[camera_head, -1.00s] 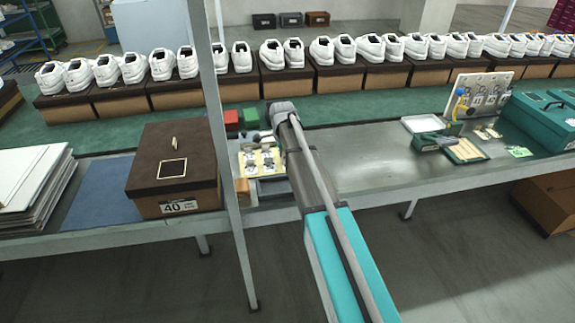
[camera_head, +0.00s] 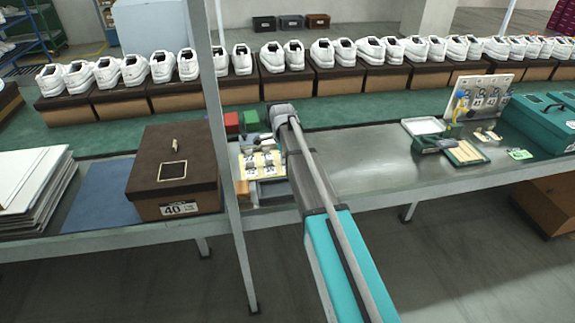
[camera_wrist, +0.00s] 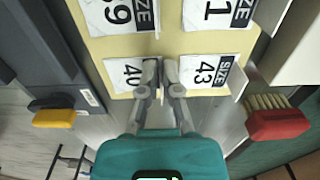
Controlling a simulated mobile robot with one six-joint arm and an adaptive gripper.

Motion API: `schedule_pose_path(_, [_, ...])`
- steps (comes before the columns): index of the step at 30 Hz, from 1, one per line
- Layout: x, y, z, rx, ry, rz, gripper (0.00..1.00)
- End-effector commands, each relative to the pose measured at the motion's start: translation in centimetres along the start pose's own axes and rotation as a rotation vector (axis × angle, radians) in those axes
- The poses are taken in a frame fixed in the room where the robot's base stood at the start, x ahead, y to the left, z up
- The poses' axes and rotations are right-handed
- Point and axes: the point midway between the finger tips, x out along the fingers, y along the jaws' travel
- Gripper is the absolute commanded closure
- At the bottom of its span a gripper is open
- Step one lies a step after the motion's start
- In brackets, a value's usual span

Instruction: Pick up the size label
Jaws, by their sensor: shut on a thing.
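In the wrist view, size labels lie on a pale yellow board (camera_wrist: 172,45). The 40 label (camera_wrist: 126,76) is at lower left and the 43 label (camera_wrist: 209,74) at lower right. Labels reading 39 (camera_wrist: 117,14) and apparently 41 (camera_wrist: 215,12) are cut off at the top. My gripper (camera_wrist: 160,68) has its fingertips close together at the right edge of the 40 label, shut on that edge. The fingers hide the grip point. In the head view, my wrist covers part of the label board (camera_head: 252,160), and the fingertips are hard to make out.
A brown shoe box (camera_head: 140,180) marked 40 stands left of the board, behind a grey post (camera_head: 232,190). A red-handled brush (camera_wrist: 277,124) and a yellow-tipped dark tool (camera_wrist: 54,117) flank the gripper.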

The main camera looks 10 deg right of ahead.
Motion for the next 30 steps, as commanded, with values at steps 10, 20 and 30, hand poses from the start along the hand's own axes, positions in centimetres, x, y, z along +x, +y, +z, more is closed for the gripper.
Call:
schedule_pose_path(10, [-0.3,0.0,0.0,0.0,0.0,0.0,1.0])
schedule_pose_path(20, [-2.3,0.0,0.1,-0.001,0.0,0.0,1.0])
schedule_pose_path(30, [-6.0,2.3,0.2,-0.001,0.0,0.0,1.0])
